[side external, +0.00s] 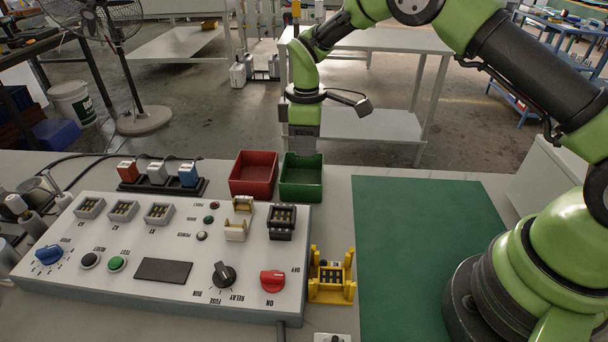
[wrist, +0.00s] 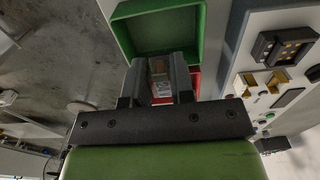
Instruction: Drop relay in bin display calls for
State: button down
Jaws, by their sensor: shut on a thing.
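My gripper (wrist: 160,64) is shut on a relay (wrist: 161,78), a small clear-sided block between the two grey fingers in the wrist view. In the side view my gripper (side external: 303,138) is at the back edge of the green bin (side external: 301,191), and the relay cannot be made out there. The green bin (wrist: 157,8) also shows just beyond the fingertips in the wrist view. The red bin (side external: 254,187) stands directly left of the green one. Both bins look empty where I can see inside. The display (side external: 163,270) on the panel looks dark, with no readable text.
The grey control panel (side external: 130,235) has sockets, knobs and a red switch (side external: 272,281). A yellow fixture (side external: 331,275) stands at its right. Red, white and blue blocks sit in a black rack (side external: 162,187) behind it. The green mat (side external: 430,250) is clear.

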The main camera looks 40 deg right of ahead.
notch_tip(320, 180, down, 7)
jog(key=shift+r, duration=0.1)
dwell(0.4)
jog(key=c, duration=1)
grip_release()
jog(key=shift+f, duration=0.2)
